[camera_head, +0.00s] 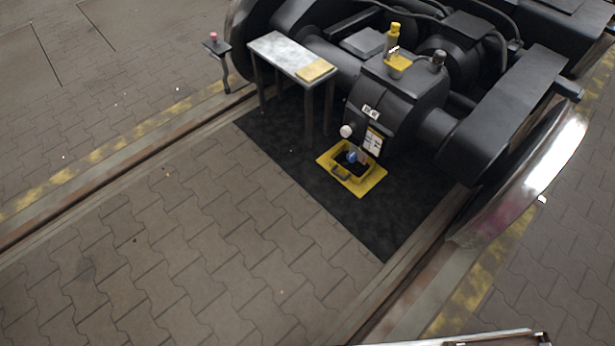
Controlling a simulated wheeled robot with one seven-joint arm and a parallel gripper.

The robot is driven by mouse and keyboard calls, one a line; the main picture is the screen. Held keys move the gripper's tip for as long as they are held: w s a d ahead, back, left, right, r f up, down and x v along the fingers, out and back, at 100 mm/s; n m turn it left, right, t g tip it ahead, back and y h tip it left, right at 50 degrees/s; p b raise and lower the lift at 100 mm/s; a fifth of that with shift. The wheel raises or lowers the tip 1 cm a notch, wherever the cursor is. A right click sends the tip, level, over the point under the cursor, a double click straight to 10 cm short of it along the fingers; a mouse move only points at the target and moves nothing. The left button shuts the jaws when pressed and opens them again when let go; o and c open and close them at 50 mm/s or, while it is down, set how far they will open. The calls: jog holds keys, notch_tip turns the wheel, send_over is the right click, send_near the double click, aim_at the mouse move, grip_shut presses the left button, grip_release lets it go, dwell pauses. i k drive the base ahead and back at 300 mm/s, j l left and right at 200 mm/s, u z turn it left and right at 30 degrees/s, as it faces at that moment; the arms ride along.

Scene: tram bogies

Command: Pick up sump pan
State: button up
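The sump pan (353,178) appears to be the small yellow tray with a dark inside and a dark handle at its near side. It sits on a flat yellow square (371,187) on the black mat, just below the front of the dark gear housing (385,105). A small blue item (352,156) and a reddish one show in or above the pan; I cannot tell which. The housing's lower edge is close over the pan's far side. My gripper is not in view.
A grey metal-topped bench (285,52) with a yellow patch stands left of the housing. A red-topped post (214,40) stands further left. A big wheel (525,180) and rails flank the black mat (385,235). The paved floor in front is clear.

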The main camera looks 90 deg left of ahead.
aim_at(356, 172)
jog(key=u, duration=3.1)
jog(key=j+z, duration=0.1)
jog(key=z, duration=0.15)
jog(key=i+j+z, duration=0.1)
jog(key=z, duration=0.15)
jog(key=i+j+z, duration=0.1)
jog(key=j+z, duration=0.2)
jog(key=j, duration=0.6)
jog(key=j+z, duration=0.35)
jog(key=j, duration=3)
jog(key=z, duration=0.05)
